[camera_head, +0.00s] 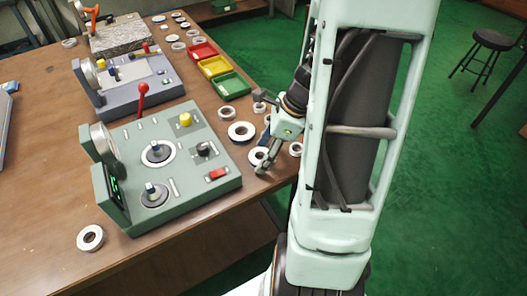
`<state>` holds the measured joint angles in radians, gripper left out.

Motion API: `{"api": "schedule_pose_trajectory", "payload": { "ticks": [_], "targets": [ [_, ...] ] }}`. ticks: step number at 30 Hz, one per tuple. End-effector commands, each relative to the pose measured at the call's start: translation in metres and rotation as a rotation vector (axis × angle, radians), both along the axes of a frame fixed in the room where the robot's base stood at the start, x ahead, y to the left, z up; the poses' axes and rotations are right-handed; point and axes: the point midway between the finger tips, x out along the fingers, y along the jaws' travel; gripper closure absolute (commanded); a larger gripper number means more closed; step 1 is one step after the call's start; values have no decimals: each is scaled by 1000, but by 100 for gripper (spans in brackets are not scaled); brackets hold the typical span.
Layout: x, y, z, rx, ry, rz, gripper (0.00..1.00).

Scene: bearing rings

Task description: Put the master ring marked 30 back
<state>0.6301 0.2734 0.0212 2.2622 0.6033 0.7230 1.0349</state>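My gripper (264,164) reaches down at the table's right edge, beside the green measuring device. Its fingertips are at or just above a pale ring (256,154), which they partly cover. I cannot tell whether they touch it or whether the gripper is open. Near it are a larger dark-faced ring (242,131), small rings (225,113) and (258,108), and a ring (296,149) partly behind my arm. Another ring (90,238) lies alone at the front left. No marking is legible, so I cannot tell which is the master ring marked 30.
The green device (190,140) has a dial, posts and a red lever. A grey device (130,80) and a granite block (120,37) stand behind it. Red (203,52), yellow (214,67) and green (231,86) trays line the right side. Several rings lie farther back.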

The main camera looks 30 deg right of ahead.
Motion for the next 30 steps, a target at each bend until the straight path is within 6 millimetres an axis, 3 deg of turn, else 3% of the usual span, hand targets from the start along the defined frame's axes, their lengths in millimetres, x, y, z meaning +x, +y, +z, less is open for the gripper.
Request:
{"api": "schedule_pose_trajectory", "payload": {
  "ticks": [11, 24, 30],
  "targets": [
    [0, 0, 6, 0, -1, 0, 36],
    [-17, -29, 87, -2, -4, 0, 36],
    [-22, -37, 110, -1, -1, 1, 36]
  ]
}}
